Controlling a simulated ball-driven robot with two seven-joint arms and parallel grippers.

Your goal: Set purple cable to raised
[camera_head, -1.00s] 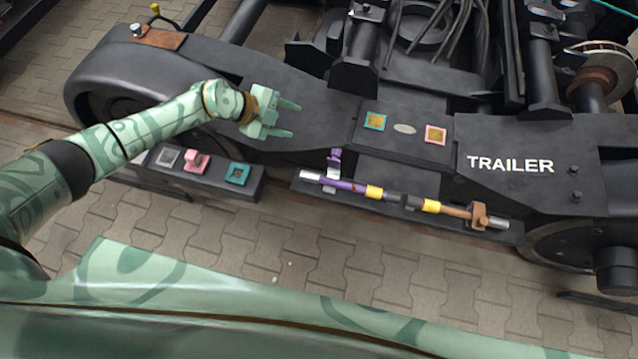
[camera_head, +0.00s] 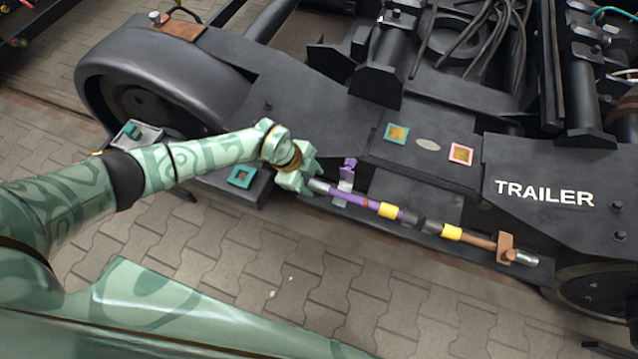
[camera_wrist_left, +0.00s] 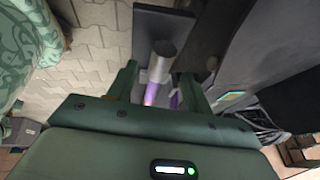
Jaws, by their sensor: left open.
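The purple cable (camera_head: 352,198) lies along a dark ledge on the bogie's side, with a silver end at its left and yellow bands to its right. A purple clip (camera_head: 348,165) stands just behind it, above a grey bracket. My left gripper (camera_head: 312,186) is at the cable's silver left end and hides part of it. In the left wrist view the open fingers (camera_wrist_left: 158,75) have the silver end (camera_wrist_left: 162,58) and the glowing purple cable (camera_wrist_left: 151,95) between them in the picture. I cannot tell whether they touch. My right gripper is not in view.
A brown clamp (camera_head: 506,249) holds the right end of the cable line. Teal-framed (camera_head: 396,133) and pink-framed (camera_head: 461,154) squares sit on the bogie above. A dark block with a teal square (camera_head: 240,177) is under my left arm.

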